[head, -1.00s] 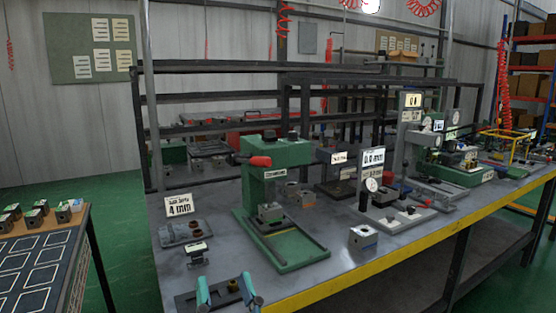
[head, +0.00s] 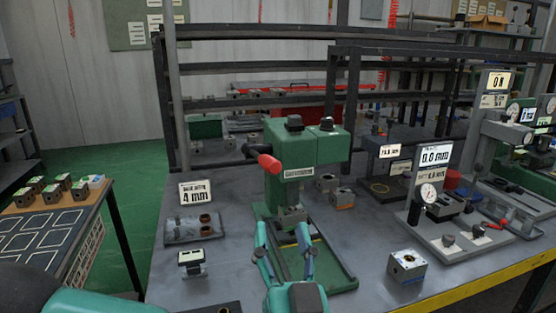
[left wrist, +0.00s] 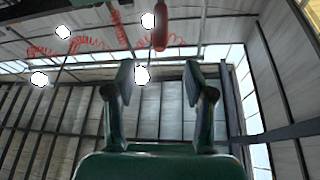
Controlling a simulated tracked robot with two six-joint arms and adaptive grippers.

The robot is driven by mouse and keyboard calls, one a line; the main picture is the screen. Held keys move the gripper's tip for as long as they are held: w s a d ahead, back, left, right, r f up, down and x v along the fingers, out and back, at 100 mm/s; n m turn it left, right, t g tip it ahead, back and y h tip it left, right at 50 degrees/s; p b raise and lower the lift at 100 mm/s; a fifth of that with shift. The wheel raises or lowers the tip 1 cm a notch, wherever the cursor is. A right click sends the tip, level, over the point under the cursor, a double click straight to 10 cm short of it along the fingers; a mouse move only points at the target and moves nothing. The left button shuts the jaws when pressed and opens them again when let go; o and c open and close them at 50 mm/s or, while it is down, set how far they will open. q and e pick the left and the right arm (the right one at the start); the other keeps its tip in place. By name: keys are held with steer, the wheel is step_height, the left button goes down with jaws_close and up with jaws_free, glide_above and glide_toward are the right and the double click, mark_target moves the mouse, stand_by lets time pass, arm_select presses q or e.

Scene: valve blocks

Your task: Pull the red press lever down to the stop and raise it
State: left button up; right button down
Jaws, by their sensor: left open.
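The green press (head: 310,150) stands on the grey bench near the middle of the head view. Its red lever (head: 269,163) sticks out from the upper left side of the press head, its rounded end toward me. My left gripper (head: 283,232) is open and empty in front of the press, its fingers pointing up, below the lever in the picture and apart from it. In the left wrist view the red lever (left wrist: 160,28) shows at the top, beyond the gap between the open fingers (left wrist: 158,78). My right gripper is not in view.
A 4 mm sign (head: 195,193) and a grey fixture (head: 193,229) stand left of the press. A gauge stand (head: 430,190) and a small metal block (head: 407,266) are to the right. A side table (head: 50,232) with several blocks stands at the left.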

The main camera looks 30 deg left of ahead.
mark_target(270, 164)
arm_select(q)
steer(key=p+x, duration=0.2)
steer(key=x, duration=1.3)
steer(key=shift+w+a+r, duration=0.1)
steer(key=shift+a, duration=0.05)
